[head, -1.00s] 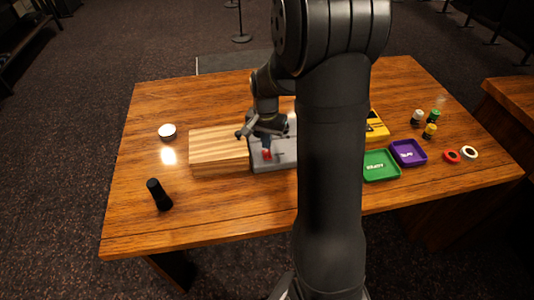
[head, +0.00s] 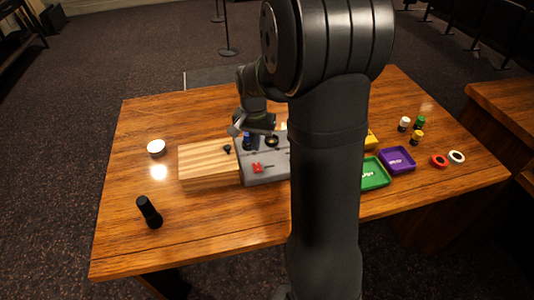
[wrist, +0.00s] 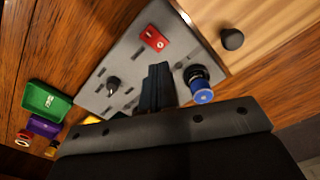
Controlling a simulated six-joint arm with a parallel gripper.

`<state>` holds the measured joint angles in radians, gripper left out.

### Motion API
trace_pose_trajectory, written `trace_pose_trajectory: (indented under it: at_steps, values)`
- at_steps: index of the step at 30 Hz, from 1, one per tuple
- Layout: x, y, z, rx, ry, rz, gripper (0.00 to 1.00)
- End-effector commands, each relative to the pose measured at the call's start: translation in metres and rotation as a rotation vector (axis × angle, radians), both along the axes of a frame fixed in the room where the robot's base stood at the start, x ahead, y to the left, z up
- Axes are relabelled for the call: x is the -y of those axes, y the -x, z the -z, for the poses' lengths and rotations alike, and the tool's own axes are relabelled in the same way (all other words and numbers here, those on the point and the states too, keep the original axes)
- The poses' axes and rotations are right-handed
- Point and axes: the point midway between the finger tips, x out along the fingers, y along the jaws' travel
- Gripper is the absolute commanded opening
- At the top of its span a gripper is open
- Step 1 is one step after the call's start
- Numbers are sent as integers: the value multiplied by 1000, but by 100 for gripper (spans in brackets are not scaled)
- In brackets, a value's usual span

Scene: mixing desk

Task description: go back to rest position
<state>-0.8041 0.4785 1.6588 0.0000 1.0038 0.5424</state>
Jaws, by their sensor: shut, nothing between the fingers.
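My gripper (wrist: 158,88) is shut and empty. In the wrist view its closed fingers point over the grey mixing panel (wrist: 128,62), apparently above its surface. In the head view the gripper (head: 238,130) hangs near the back of the panel (head: 262,180), close to the wooden block, and my arm hides the panel's right part. A dark knob (wrist: 232,39) sits on the wooden block (head: 207,165).
A green tray (head: 374,174) and a purple tray (head: 398,160) lie right of my arm. Small bottles (head: 417,137) and tape rolls (head: 456,157) are further right.

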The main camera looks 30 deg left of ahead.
Motion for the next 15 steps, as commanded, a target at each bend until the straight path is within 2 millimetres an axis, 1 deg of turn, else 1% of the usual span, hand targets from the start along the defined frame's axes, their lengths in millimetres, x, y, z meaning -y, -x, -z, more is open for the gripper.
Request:
trace_pose_trajectory:
  at_steps: [5,9,15]
  values:
    - [0,0,16,-2,3,0,0]
    - [1,1,37,-4,4,0,0]
    - [0,0,62,-2,1,0,0]
